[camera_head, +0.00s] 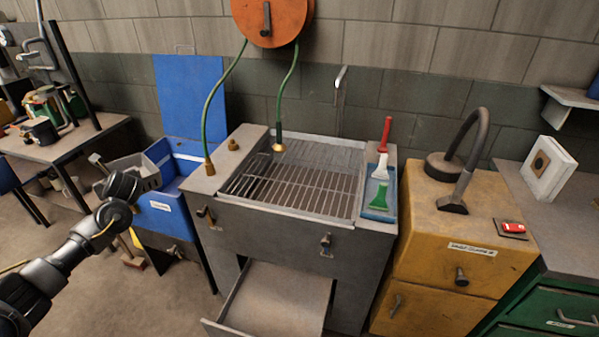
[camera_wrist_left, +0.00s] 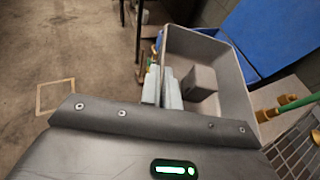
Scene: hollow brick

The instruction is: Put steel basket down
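The steel basket (camera_head: 143,172) is a grey open box with slots in its side, at the left in the head view, beside and partly over the blue bin. In the left wrist view the basket (camera_wrist_left: 236,85) fills the upper middle, with a grey block (camera_wrist_left: 201,83) inside it. My left gripper (camera_wrist_left: 163,88) has its pale fingers at the basket's near left wall, one on each side of it, and looks shut on that wall. In the head view, my left wrist partly covers the basket. Whether the basket's underside touches anything is hidden. My right gripper is not in view.
The blue bin (camera_head: 172,213) with a raised blue lid (camera_head: 190,95) stands left of a grey wash station (camera_head: 290,237) with a wire grate. A pulled-out tray (camera_head: 277,298) juts from its front. A workbench (camera_head: 70,150) stands far left; bare floor lies in front.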

